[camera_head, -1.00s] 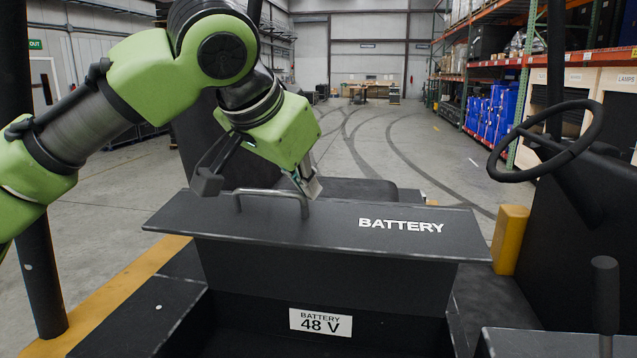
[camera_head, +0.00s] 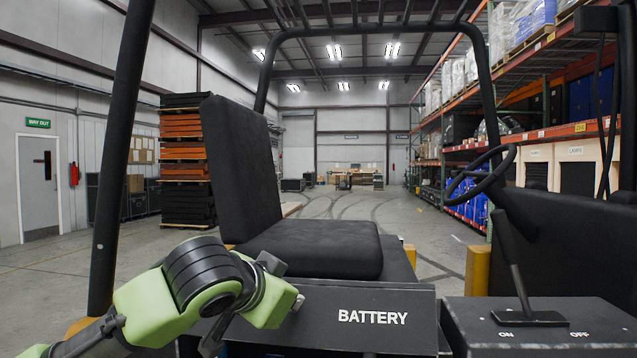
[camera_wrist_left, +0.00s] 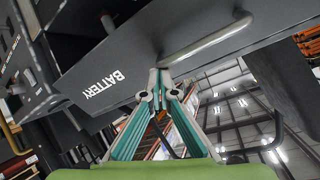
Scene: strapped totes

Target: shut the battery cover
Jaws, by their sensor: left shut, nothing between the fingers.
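The battery cover (camera_head: 372,317) is a dark flat panel with white BATTERY lettering, low in the head view in front of the seat. Its angle and whether it is fully down are hard to tell there. The cover also shows in the left wrist view (camera_wrist_left: 120,62), with a grey bar handle (camera_wrist_left: 207,42) on it. My left gripper (camera_head: 298,302) is at the left part of the cover. In the left wrist view its fingers (camera_wrist_left: 162,82) are closed together, empty, with their tips by the cover near the handle's end; contact is unclear. My right gripper is out of view.
A black seat (camera_head: 310,248) stands just behind the cover. A lever (camera_head: 515,275) on an ON/OFF box (camera_head: 560,325) stands to the right, below a steering wheel (camera_head: 480,175). A black post (camera_head: 120,160) rises at the left. Shelving lines the far right.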

